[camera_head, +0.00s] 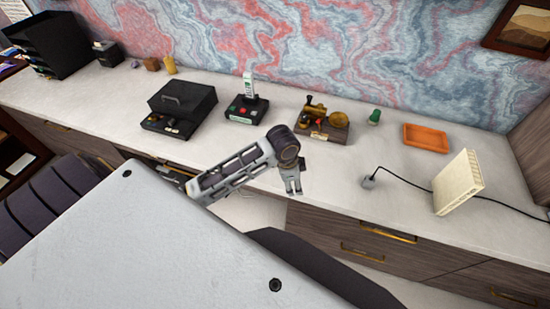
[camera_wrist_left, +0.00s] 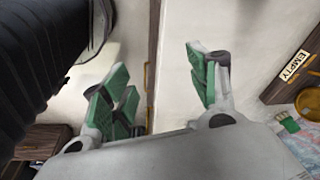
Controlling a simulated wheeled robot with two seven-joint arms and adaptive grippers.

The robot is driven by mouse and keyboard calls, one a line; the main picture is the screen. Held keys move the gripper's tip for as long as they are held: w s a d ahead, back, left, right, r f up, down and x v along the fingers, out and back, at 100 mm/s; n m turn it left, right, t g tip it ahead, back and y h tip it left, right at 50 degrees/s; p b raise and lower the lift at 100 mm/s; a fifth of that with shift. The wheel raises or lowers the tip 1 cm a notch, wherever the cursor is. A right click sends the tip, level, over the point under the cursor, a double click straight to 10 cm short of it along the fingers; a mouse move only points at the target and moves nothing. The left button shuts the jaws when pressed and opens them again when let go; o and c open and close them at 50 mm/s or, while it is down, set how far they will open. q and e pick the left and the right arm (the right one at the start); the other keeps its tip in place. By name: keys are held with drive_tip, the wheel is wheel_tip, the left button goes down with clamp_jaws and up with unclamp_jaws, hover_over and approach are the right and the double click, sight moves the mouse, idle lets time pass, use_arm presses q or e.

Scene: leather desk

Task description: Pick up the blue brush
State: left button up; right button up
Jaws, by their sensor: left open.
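I cannot make out a clearly blue brush in either view. A small green object (camera_head: 374,117), perhaps a brush, stands on the desk between the wooden stand and the orange tray. A small green object, probably the same one, shows at the right of the left wrist view (camera_wrist_left: 288,123). My left gripper (camera_head: 293,186) hangs at the desk's front edge, left of and nearer than the green object. In the left wrist view its green-padded fingers (camera_wrist_left: 160,88) are apart with nothing between them. My right gripper is not in view.
A wooden stand (camera_head: 322,134) with a brass bowl, a phone on its base (camera_head: 246,108) and a black box (camera_head: 182,100) line the desk. An orange tray (camera_head: 426,138) and a cream upright box (camera_head: 457,182) with a black cable (camera_head: 400,180) are at right.

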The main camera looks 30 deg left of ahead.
use_arm(q)
drive_tip(key=w+a+r+m+g, duration=0.1)
drive_tip(key=w+a+r+m, duration=0.1)
drive_tip(key=w+a+r, duration=0.2)
drive_tip(key=w+a+r+m+g+y, duration=0.1)
drive_tip(key=w+a+r, duration=0.4)
drive_tip(key=a, duration=0.6)
drive_tip(key=shift+w+r+m, duration=0.2)
drive_tip(key=shift+w+m, duration=0.4)
drive_tip(key=shift+m, duration=0.1)
drive_tip(key=shift+d+f, duration=0.1)
drive_tip(key=shift+f, duration=4.25)
drive_tip(key=shift+w+d+f+p, duration=0.15)
drive_tip(key=shift+f+p, duration=0.15)
drive_tip(key=shift+f, duration=1)
drive_tip(key=shift+w+f+p, duration=0.1)
drive_tip(key=shift+f+p, duration=0.15)
drive_tip(key=shift+f, duration=1.05)
